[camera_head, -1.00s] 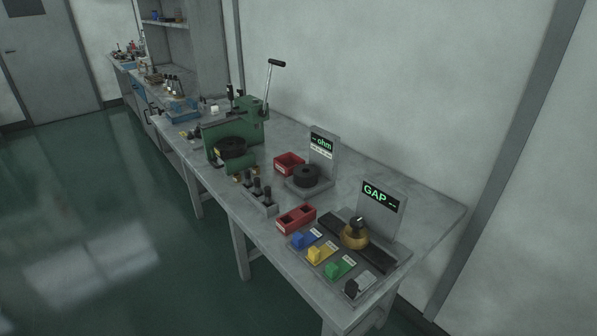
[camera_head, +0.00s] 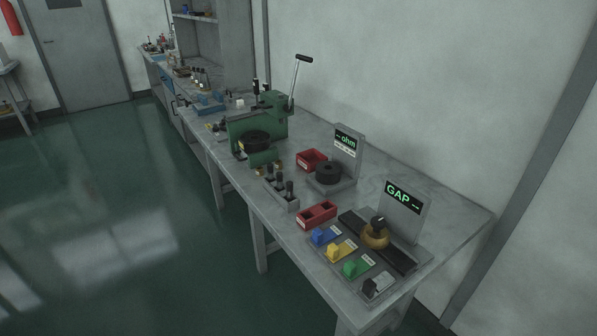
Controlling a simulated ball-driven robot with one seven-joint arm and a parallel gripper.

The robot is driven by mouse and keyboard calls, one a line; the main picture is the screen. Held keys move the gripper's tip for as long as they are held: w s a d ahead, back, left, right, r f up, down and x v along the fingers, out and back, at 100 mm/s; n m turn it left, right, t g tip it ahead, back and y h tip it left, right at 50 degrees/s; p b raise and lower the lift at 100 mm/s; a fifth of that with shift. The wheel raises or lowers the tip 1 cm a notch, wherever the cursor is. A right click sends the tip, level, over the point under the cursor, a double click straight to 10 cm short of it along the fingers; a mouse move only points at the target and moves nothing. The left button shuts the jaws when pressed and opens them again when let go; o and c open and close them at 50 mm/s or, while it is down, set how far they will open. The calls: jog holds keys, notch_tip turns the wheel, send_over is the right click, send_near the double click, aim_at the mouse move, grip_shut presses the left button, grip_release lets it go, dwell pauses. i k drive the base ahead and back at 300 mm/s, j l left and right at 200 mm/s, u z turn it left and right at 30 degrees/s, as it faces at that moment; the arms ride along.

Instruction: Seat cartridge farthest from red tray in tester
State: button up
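My gripper is not in view. A tester with a green "ohm" display (camera_head: 347,140) stands on the bench with a round black fixture (camera_head: 328,173) in front of it. A second tester with a "GAP" display (camera_head: 403,198) stands nearer, with a brass and black round part (camera_head: 375,234) at its front. One red tray (camera_head: 311,159) sits left of the ohm tester. Another red tray with compartments (camera_head: 317,215) lies nearer. A grey rack (camera_head: 291,204) holds several upright black-topped pieces (camera_head: 279,183). Small brass pieces (camera_head: 281,165) lie behind it. I cannot tell which pieces are cartridges.
A green press (camera_head: 258,130) with a raised lever (camera_head: 297,75) stands left of the testers. Blue (camera_head: 320,236), yellow (camera_head: 335,251), green (camera_head: 350,267) and black (camera_head: 370,286) blocks line the near bench edge. The green floor (camera_head: 110,230) in front is clear.

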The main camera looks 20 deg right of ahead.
aim_at(330, 178)
jog(key=i+j+u, duration=0.2)
jog(key=i, duration=0.3)
jog(key=i+j+u, duration=0.2)
jog(key=i, duration=0.3)
